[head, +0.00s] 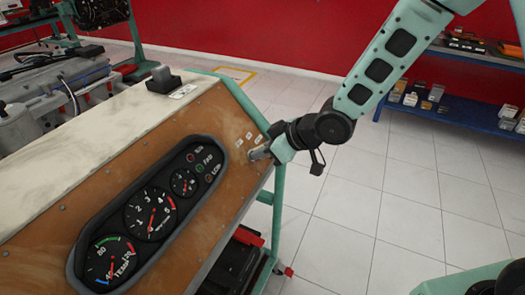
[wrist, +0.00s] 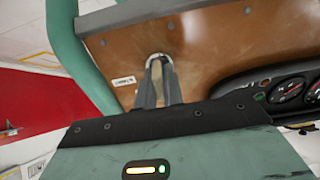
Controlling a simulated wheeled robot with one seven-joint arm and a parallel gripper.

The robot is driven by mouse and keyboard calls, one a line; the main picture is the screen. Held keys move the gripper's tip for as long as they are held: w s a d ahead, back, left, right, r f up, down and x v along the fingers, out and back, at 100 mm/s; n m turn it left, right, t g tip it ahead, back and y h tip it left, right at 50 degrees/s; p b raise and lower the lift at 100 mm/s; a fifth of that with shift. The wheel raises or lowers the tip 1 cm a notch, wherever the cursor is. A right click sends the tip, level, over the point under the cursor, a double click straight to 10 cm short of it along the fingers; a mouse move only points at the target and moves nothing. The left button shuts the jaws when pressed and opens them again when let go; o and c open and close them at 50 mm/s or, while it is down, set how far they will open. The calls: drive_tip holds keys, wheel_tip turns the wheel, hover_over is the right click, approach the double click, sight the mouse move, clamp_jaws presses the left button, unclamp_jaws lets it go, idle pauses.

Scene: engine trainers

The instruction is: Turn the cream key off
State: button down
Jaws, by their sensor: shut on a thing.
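The cream key (wrist: 157,68) shows in the wrist view as a pale strip between my two fingers, in a round metal switch (wrist: 158,56) on the brown panel. My gripper (wrist: 158,80) is shut on it, with a finger on each side. In the head view my gripper (head: 262,153) reaches in from the right and meets the panel near its upper right edge. There the key is hidden behind the fingers. I cannot tell the key's exact turn angle.
The brown panel (head: 225,120) carries a dark gauge cluster (head: 118,262) left of my gripper. Small white labels (head: 249,135) sit beside the switch. A green frame tube (head: 242,98) edges the panel. Tiled floor (head: 345,225) is clear at right; a blue shelf (head: 455,112) stands behind.

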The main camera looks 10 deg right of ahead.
drive_tip(key=c, duration=1.5)
unclamp_jaws()
drive_tip(key=p+v, duration=0.5)
drive_tip(key=v, duration=1.2)
drive_tip(key=shift+s+d+r+p, duration=0.1)
drive_tip(key=shift+r+p, duration=0.1)
drive_tip(key=shift+p, duration=0.1)
